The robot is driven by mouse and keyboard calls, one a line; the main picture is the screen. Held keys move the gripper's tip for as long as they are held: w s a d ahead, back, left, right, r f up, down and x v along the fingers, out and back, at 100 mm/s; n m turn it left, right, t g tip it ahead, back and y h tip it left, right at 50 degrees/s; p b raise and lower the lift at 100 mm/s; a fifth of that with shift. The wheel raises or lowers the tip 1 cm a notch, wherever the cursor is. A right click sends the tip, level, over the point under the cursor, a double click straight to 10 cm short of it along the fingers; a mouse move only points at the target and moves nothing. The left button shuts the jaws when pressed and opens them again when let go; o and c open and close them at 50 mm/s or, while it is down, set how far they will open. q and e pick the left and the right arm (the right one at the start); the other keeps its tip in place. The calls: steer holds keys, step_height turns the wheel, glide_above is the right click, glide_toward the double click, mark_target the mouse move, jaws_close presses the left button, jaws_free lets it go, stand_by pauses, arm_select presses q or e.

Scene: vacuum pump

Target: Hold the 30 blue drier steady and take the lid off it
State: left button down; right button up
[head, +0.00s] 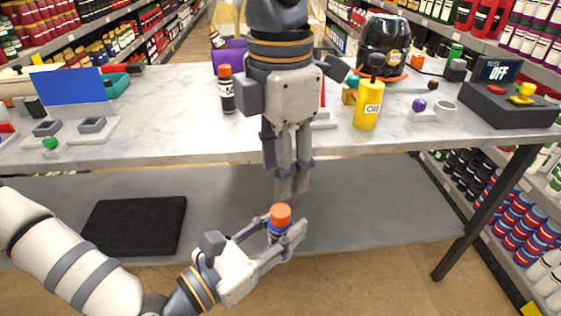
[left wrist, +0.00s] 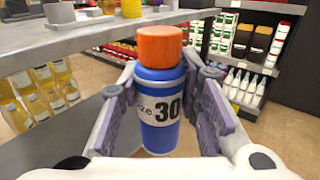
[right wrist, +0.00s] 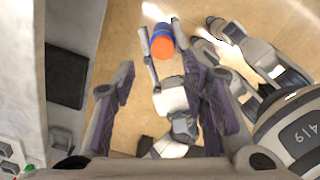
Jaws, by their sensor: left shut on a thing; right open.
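The blue drier (left wrist: 160,112) is a small blue bottle with a white label reading 30. Its orange lid (left wrist: 160,45) is on top. My left gripper (head: 283,238) is shut around the bottle's body and holds it upright in front of the table, below the tabletop's height. The lid also shows in the head view (head: 280,215) and, from above, in the right wrist view (right wrist: 162,46). My right gripper (head: 292,186) points down above the lid, open and empty, apart from it. In the right wrist view (right wrist: 165,90) the bottle appears beyond its fingertips.
The marble-topped table (head: 170,135) stands just behind the grippers, with a lower shelf (head: 370,200). On top are an orange-capped black bottle (head: 226,92), a yellow oil bottle (head: 368,106) and a black control box (head: 500,104). The floor in front is clear.

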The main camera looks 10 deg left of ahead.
mark_target(281, 210)
step_height(281, 210, down, 8)
steer(key=shift+s+d, duration=0.1)
steer(key=shift+s, duration=0.05)
